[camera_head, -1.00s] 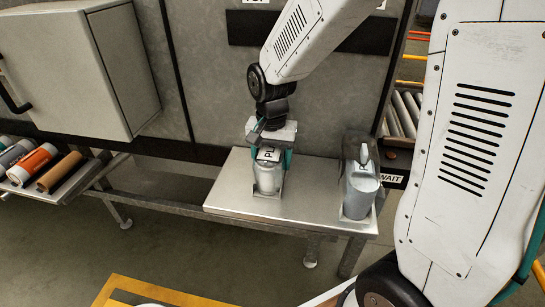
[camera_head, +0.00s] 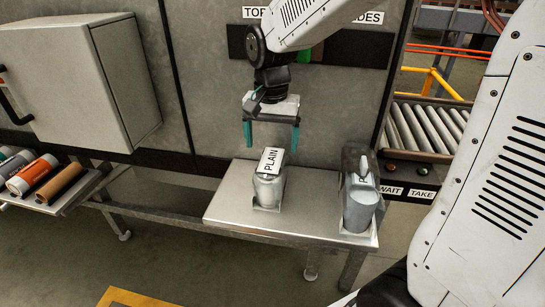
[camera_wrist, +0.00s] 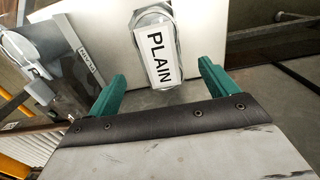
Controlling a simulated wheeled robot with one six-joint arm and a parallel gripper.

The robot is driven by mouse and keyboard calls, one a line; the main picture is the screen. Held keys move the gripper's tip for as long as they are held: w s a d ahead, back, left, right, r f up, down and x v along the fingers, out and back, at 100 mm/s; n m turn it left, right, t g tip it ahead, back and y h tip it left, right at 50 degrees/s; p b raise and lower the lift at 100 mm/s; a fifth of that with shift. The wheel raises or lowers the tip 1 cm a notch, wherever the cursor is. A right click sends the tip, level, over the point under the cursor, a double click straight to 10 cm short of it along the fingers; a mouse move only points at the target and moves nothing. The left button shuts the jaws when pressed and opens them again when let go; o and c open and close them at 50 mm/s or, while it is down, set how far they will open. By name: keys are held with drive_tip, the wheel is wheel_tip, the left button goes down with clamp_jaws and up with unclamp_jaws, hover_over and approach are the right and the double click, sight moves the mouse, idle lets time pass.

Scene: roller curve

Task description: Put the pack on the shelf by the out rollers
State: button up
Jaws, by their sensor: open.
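A grey pack with a white label reading PLAIN (camera_head: 268,187) stands on the metal shelf (camera_head: 232,210), left of the shelf's middle. It also shows in the wrist view (camera_wrist: 157,50), beyond the fingers. A second grey pack (camera_head: 360,205) stands at the shelf's right end, its label partly hidden by its handle. My gripper (camera_head: 271,135) is open and empty, with green fingers, just above and behind the PLAIN pack. It is apart from the pack.
Rollers (camera_head: 428,128) lie at the right, with signs WAIT and TAKE (camera_head: 405,191) before them. A grey cabinet (camera_head: 70,85) hangs at the left, above a rack of cylinders (camera_head: 40,175). The shelf between the two packs is bare.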

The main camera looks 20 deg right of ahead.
drive_tip(key=shift+s+r, duration=0.1)
drive_tip(key=shift+r, duration=1.25)
drive_tip(key=s+d+r+n+t, duration=0.1)
drive_tip(key=s+n, duration=0.6)
drive_tip(key=s, duration=1.5)
drive_tip(key=shift+d+r, duration=0.55)
drive_tip(key=shift+d, duration=0.65)
